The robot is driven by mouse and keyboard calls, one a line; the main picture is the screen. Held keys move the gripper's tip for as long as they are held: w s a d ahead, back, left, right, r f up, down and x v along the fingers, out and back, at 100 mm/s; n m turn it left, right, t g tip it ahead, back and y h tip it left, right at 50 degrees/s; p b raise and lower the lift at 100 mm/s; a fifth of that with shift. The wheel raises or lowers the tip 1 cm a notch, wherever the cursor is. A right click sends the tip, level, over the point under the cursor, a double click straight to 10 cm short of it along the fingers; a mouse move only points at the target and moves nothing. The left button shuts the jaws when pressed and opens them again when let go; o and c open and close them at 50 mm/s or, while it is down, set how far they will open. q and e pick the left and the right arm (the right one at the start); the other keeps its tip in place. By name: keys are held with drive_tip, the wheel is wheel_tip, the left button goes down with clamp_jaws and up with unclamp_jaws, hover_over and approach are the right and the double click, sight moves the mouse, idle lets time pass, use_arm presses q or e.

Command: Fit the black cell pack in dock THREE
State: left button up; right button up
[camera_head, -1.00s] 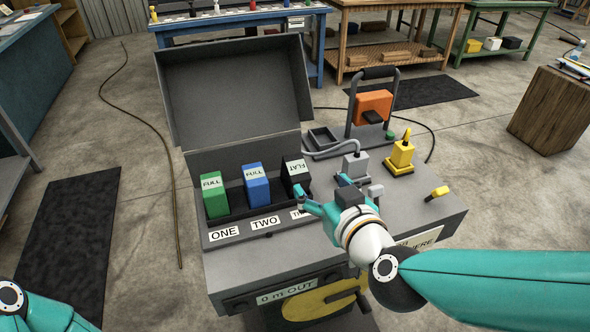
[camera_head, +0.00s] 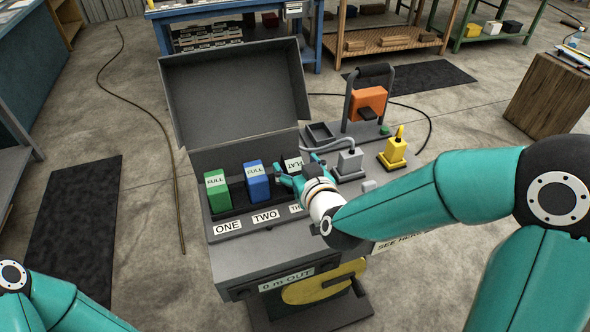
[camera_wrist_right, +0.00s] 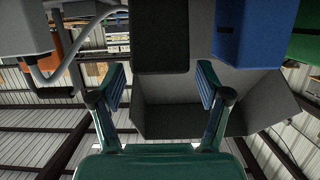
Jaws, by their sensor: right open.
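The black cell pack (camera_head: 291,164), its top label reading FLAT, stands upright in dock THREE, to the right of the blue pack. My right gripper (camera_head: 298,168) is open at the pack's front and hides most of its body. In the right wrist view the black pack (camera_wrist_right: 160,40) lies ahead between the two spread fingers (camera_wrist_right: 161,82), with a gap on each side. The dock THREE label (camera_head: 296,209) is partly covered by my right gripper. My left gripper is out of view; only part of my left arm shows at the bottom left.
A green pack (camera_head: 217,190) and a blue pack (camera_head: 258,182), both marked FULL, stand in docks ONE and TWO. The blue pack is close beside my right gripper. The raised lid (camera_head: 235,90) stands behind. Grey (camera_head: 349,164) and yellow (camera_head: 394,152) plugs are to the right.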

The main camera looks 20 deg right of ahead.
drive_tip(key=shift+x, duration=1.3)
clamp_jaws()
